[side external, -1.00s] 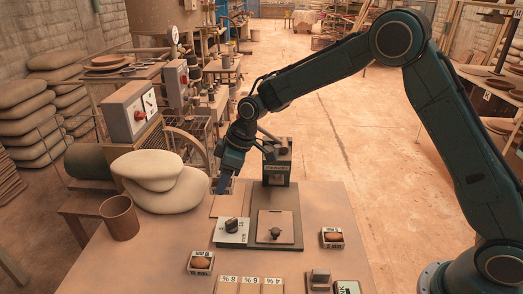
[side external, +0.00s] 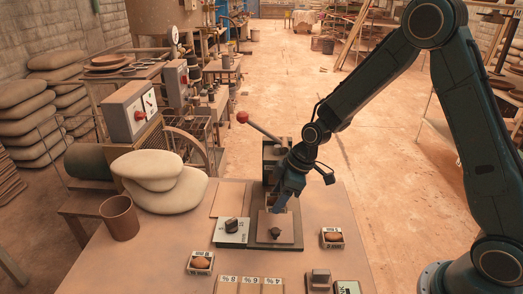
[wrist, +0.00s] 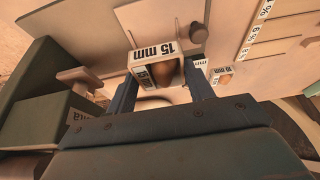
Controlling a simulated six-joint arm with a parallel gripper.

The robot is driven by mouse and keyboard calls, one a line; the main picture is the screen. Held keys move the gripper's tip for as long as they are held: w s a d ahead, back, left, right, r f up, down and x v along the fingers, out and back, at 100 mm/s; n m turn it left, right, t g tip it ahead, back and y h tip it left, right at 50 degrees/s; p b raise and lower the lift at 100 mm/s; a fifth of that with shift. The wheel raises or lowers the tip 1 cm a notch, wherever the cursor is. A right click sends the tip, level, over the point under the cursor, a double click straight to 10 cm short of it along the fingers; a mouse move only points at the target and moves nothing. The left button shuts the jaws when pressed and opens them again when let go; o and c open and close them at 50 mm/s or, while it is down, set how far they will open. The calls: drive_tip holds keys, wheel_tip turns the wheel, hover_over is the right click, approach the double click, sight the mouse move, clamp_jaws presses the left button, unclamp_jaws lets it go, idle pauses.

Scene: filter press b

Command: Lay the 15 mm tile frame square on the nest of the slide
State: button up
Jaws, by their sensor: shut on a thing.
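My gripper (side external: 284,203) is low over the rear of the slide in the side view. In the wrist view its two fingers (wrist: 162,88) are shut on the 15 mm tile frame (wrist: 143,61), a pale box-like piece with a "15 mm" label. Brown shows inside its opening. In the side view the frame is mostly hidden by the gripper. The slide has a tan plate (side external: 287,225) with a dark knob (side external: 276,232), in front of the press column. The plate also shows in the wrist view (wrist: 160,20). I cannot tell whether the frame touches the nest, which is hidden.
The dark green press body (wrist: 28,90) stands close to the left finger; its lever has a red ball (side external: 242,117). A block with a black knob (side external: 231,232) is left of the slide. Labelled boxes (side external: 201,263) (side external: 332,238) and labelled tiles (side external: 251,286) lie in front.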

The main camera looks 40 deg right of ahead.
sight(278, 222)
drive_tip(key=shift+f, duration=0.1)
drive_tip(key=shift+f, duration=2.65)
drive_tip(key=shift+f, duration=0.25)
drive_tip(key=o, duration=1.2)
drive_tip(key=shift+s, duration=0.1)
drive_tip(key=v, duration=1.3)
drive_tip(key=shift+d+r, duration=0.2)
drive_tip(key=shift+r, duration=0.2)
